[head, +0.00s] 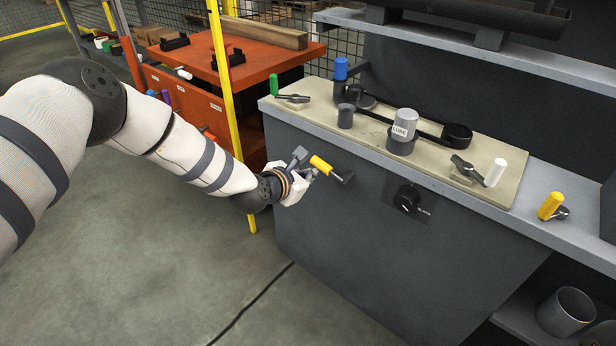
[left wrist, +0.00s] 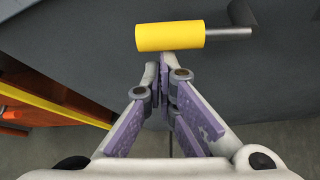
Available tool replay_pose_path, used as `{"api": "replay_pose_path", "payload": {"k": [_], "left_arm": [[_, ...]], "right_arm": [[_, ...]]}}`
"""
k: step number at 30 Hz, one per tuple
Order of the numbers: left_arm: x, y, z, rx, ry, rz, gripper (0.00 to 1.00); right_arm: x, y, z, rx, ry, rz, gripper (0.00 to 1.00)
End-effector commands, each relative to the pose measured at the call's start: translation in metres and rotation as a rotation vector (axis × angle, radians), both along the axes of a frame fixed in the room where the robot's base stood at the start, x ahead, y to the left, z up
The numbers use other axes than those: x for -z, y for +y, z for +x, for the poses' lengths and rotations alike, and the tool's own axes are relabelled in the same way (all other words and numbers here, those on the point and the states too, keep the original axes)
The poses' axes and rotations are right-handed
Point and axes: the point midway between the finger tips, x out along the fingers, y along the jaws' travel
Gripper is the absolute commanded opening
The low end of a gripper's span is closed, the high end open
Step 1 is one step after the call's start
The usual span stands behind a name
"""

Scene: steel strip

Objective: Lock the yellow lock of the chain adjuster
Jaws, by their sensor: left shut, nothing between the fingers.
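A yellow cylindrical handle (head: 321,165) sticks out on a short metal rod from the dark front face of the steel cabinet, pointing left. My left gripper (head: 309,176) is beside its free end, with its fingers shut and nothing between them. In the left wrist view the yellow handle (left wrist: 170,36) lies across, just past the closed fingertips (left wrist: 165,70); I cannot tell whether they touch it. A second yellow handle (head: 551,206) stands tilted on the grey bench edge at the right. No label shows which yellow one is the chain adjuster's. My right gripper is not in view.
A black knob (head: 407,198) is on the same front face. On the beige plate (head: 335,96) stand green, blue and white handles, a labelled grey can (head: 403,131) and a black belt arm. A yellow post (head: 222,75) and orange table (head: 270,66) are behind my left arm.

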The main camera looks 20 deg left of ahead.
Motion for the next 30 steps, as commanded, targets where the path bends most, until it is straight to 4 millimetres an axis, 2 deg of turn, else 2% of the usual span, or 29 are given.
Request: {"api": "replay_pose_path", "payload": {"k": [11,30], "left_arm": [[-0.02,-0.003,0.0,0.0,-0.075,0.193,0.0],[-0.057,-0.022,-0.008,0.001,-0.28,0.765,0.0]], "right_arm": [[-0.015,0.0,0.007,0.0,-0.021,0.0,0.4],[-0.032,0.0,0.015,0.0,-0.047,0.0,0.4]]}}
